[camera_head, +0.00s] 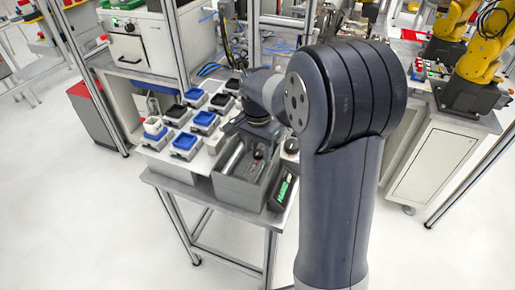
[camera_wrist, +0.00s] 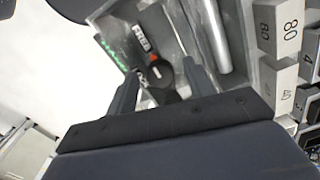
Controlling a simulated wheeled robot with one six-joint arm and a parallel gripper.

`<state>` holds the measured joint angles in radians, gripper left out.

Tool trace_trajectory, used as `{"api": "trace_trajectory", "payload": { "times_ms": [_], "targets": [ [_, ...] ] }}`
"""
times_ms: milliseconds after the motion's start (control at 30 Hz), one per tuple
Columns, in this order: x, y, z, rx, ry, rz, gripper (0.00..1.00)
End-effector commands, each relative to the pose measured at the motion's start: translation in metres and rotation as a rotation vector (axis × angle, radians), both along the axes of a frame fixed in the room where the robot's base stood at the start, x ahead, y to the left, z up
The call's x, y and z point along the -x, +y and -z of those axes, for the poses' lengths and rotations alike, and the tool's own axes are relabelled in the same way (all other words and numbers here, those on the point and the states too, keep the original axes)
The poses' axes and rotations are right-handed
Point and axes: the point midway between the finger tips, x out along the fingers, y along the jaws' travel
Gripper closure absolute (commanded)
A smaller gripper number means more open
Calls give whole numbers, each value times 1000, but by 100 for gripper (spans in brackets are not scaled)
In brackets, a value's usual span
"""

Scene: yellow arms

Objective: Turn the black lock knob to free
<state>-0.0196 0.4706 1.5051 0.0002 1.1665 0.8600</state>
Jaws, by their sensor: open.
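The black lock knob (camera_wrist: 159,73) shows in the wrist view, round, with a red-orange mark on its face. A small label reading "FREE" (camera_wrist: 139,38) lies beyond it, with a red patch nearby. My gripper (camera_wrist: 160,70) is open, its two fingers on either side of the knob with visible gaps; I cannot tell how far the tips are above it. Below the knob, a dark part runs toward the gripper's palm. In the head view my gripper (camera_head: 252,128) is over the back of a grey open box (camera_head: 238,190), and the knob cannot be made out clearly.
A silver cylinder (camera_wrist: 213,38) lies beside the knob. Grey blocks numbered 80 (camera_wrist: 280,25) and 40 stand to the right. A device with a green display (camera_head: 283,190) sits right of the box. Blue, black and white bins (camera_head: 186,142) fill the table's left.

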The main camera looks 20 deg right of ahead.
Motion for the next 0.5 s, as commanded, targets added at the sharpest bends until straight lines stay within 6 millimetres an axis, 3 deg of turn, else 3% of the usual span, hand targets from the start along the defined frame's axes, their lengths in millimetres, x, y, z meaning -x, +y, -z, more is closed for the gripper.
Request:
{"api": "trace_trajectory", "payload": {
  "times_ms": [167,500],
  "targets": [
    [-1,0,-17,0,-6,0,50],
    [-1,0,-83,0,-6,0,50]
  ]
}}
